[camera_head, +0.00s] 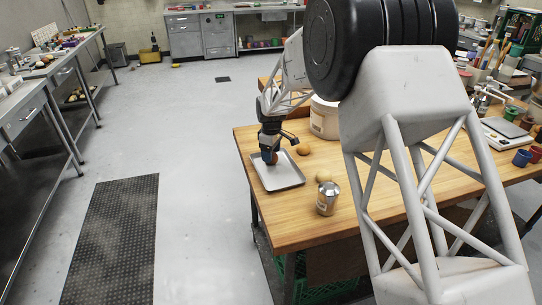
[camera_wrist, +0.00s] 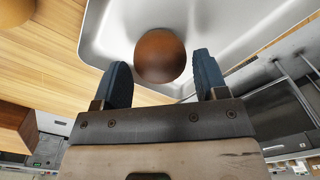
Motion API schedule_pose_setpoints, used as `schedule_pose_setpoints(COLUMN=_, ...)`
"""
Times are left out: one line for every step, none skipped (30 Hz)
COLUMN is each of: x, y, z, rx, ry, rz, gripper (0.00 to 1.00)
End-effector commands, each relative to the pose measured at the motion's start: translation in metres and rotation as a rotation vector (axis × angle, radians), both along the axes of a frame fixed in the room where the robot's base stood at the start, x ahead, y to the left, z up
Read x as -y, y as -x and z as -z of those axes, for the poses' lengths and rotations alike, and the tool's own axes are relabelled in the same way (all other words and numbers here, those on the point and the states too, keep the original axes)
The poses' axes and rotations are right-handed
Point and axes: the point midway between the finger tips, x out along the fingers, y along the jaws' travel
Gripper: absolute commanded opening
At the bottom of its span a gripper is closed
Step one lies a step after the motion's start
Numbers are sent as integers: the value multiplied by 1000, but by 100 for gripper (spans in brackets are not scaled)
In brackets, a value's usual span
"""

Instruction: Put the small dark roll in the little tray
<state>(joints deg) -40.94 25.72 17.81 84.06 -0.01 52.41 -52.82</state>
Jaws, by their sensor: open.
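The small dark roll (camera_wrist: 160,55) is brown and round. In the wrist view it rests in the little tray (camera_wrist: 98,40), a shallow silver metal tray, close to one rim. The tray also shows in the head view (camera_head: 286,178), flat on the wooden table near its left edge. My gripper (camera_wrist: 163,85) is open, with one blue finger on each side of the roll's near part and a visible gap to both. In the head view my gripper (camera_head: 269,156) points down over the tray's far part and largely hides the roll.
On the wooden table (camera_head: 290,228), a lighter roll (camera_head: 303,149) lies right of the tray and another (camera_head: 323,176) lies nearer. A metal shaker (camera_head: 327,198) stands in front, and a cream tub (camera_head: 324,117) stands behind.

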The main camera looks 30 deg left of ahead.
Motion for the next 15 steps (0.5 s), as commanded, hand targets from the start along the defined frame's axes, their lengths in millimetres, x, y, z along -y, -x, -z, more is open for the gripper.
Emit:
schedule_pose_setpoints(x=0, y=0, z=-7, rx=1, ry=-1, rz=0, gripper=66)
schedule_pose_setpoints(x=0, y=0, z=-11, rx=1, ry=-1, rz=0, gripper=66)
schedule_pose_setpoints(x=0, y=0, z=-17, rx=1, ry=-1, rz=0, gripper=66)
schedule_pose_setpoints(x=0, y=0, z=-21, rx=2, ry=-1, rz=0, gripper=66)
schedule_pose_setpoints(x=0, y=0, z=-26, rx=2, ry=-1, rz=0, gripper=66)
schedule_pose_setpoints(x=0, y=0, z=-33, rx=2, ry=-1, rz=0, gripper=66)
schedule_pose_setpoints(x=0, y=0, z=-38, rx=2, ry=-2, rz=0, gripper=66)
schedule_pose_setpoints(x=0, y=0, z=-43, rx=3, ry=-2, rz=0, gripper=66)
schedule_pose_setpoints(x=0, y=0, z=-50, rx=3, ry=-2, rz=0, gripper=66)
schedule_pose_setpoints(x=0, y=-1, z=-55, rx=3, ry=-2, rz=0, gripper=66)
schedule_pose_setpoints(x=0, y=0, z=-60, rx=2, ry=-1, rz=0, gripper=66)
schedule_pose_setpoints(x=0, y=0, z=-66, rx=2, ry=-1, rz=0, gripper=66)
schedule_pose_setpoints(x=0, y=0, z=-70, rx=2, ry=-1, rz=0, gripper=66)
schedule_pose_setpoints(x=0, y=0, z=-74, rx=2, ry=-1, rz=0, gripper=66)
schedule_pose_setpoints(x=0, y=0, z=-79, rx=1, ry=-1, rz=0, gripper=66)
